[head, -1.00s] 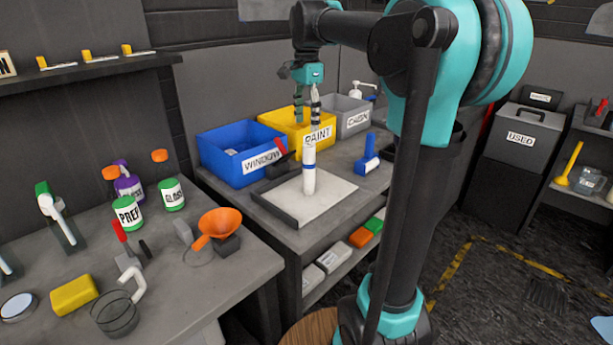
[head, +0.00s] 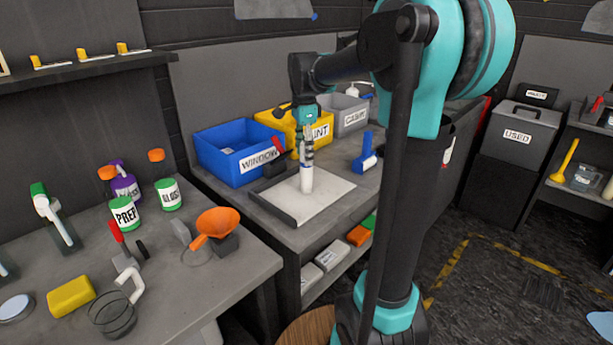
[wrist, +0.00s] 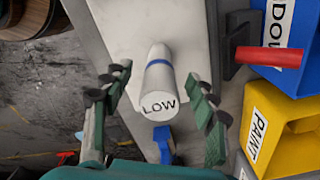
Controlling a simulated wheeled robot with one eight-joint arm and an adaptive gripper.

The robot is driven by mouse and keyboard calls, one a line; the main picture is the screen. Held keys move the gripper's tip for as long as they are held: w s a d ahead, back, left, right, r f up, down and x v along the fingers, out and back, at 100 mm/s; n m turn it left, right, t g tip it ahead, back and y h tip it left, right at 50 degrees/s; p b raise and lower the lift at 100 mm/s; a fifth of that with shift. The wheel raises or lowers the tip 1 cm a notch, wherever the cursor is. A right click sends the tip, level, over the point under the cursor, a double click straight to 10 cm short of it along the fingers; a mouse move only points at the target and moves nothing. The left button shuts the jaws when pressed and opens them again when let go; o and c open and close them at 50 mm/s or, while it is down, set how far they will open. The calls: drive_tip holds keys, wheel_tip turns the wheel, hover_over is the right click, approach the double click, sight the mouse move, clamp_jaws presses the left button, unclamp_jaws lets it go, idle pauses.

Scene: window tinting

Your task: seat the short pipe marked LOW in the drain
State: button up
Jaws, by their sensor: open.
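In the wrist view my gripper (wrist: 157,108) is open, one finger on each side of the pipe, with gaps between fingers and pipe. The drain cannot be made out for certain; the pipe's foot is on the tray.
Behind the tray stand a blue WINDOW bin (head: 225,158), a yellow PAINT bin (head: 275,124) and a grey bin (head: 347,117). A red-handled tool (wrist: 270,58) in a dark holder stands close by. A blue roller-like tool (head: 366,158) stands right of the tray.

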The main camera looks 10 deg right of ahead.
sight(307, 168)
drive_tip(key=shift+w+d+f, duration=0.1)
drive_tip(key=shift+d+f, duration=0.1)
drive_tip(key=shift+f, duration=1.2)
drive_tip(key=shift+d+f, duration=0.2)
drive_tip(key=shift+f, duration=1.2)
drive_tip(key=shift+c, duration=0.6)
clamp_jaws()
